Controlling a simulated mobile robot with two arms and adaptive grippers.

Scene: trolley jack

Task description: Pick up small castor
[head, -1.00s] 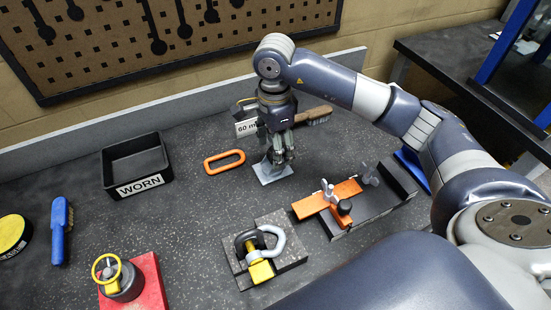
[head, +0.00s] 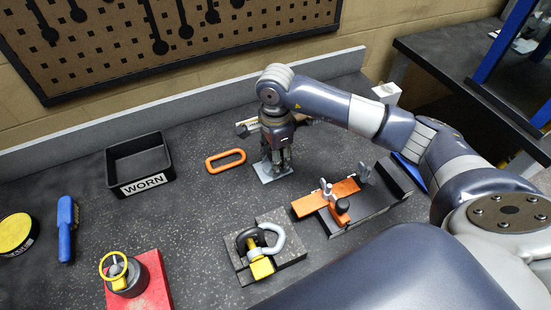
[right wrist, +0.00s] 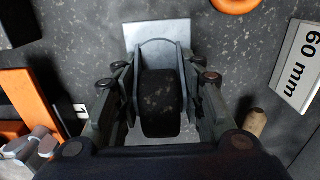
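The small castor has a flat grey plate (head: 268,179), which shows under my right gripper in the head view. In the right wrist view the castor's black wheel (right wrist: 160,103) sits in a grey fork, with the plate beyond it. My right gripper (head: 277,166) is low over the castor and points down. In the right wrist view its fingers (right wrist: 160,72) stand on either side of the fork, close to it. They look open, though contact is hard to judge. The castor rests on the dark bench. My left gripper is not in view.
An orange ring (head: 225,160) lies left of the castor, and a black WORN bin (head: 143,187) farther left. An orange clamp (head: 325,197) and a shackle block (head: 290,250) stand nearer. A 60 mm label (right wrist: 298,67) lies close by.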

